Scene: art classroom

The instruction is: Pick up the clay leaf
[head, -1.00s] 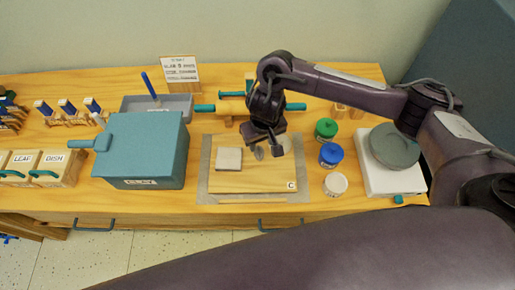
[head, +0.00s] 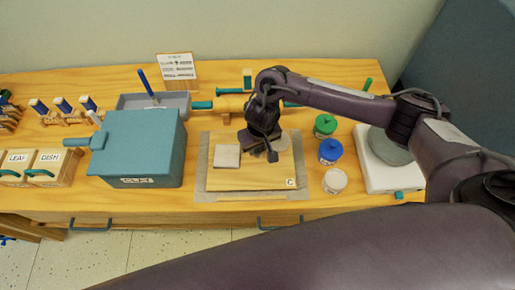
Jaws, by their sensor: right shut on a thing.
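My right gripper (head: 267,152) is low over the wooden board (head: 235,180) marked C, right of a pale square clay slab (head: 227,156). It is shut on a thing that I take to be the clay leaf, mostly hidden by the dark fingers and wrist. A pale, rounded greyish piece (head: 282,141) shows just right of the gripper; its full outline is hidden. My left gripper is out of view.
A teal clay box (head: 145,150) stands left of the board. Green (head: 325,125), blue (head: 331,151) and white (head: 335,181) jars stand close on the right. A rolling pin (head: 230,103) lies behind. A white block with a grey disc (head: 385,160) is further right.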

